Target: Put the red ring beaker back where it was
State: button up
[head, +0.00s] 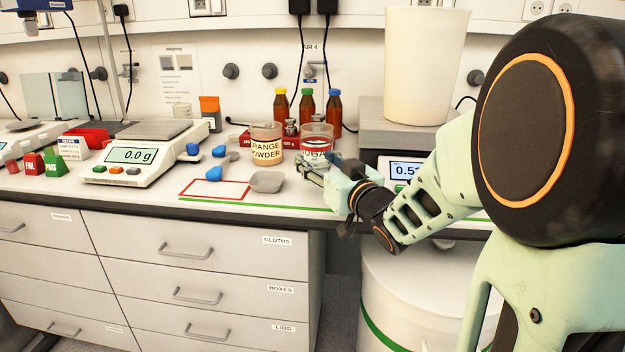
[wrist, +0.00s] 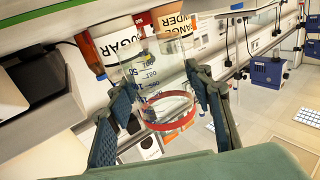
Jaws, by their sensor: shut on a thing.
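The red ring beaker (wrist: 165,100) is clear glass with printed graduations and a red band. In the wrist view it stands between the two fingers of my gripper (wrist: 165,112), which is shut on it. In the head view, my gripper (head: 318,168) is over the bench's front part, and the beaker (head: 317,143) overlaps the SUGAR jar behind it. The SUGAR jar (wrist: 121,45) shows beyond the beaker in the wrist view. Whether the beaker touches the bench or the jar I cannot tell.
The ORANGE POWDER jar (head: 267,150) stands left of my gripper, with several brown bottles (head: 306,106) behind. A red-outlined white area (head: 213,189) and a grey scoop-like dish (head: 267,182) lie front left. A scale with a big white container (head: 425,65) stands right.

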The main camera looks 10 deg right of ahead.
notch_tip(320, 180, down, 4)
jog(key=shift+w+r+b, duration=0.1)
jog(key=shift+r+b, duration=0.15)
jog(key=shift+b, duration=0.85)
jog(key=shift+a+r, duration=0.1)
jog(key=o, duration=1.3)
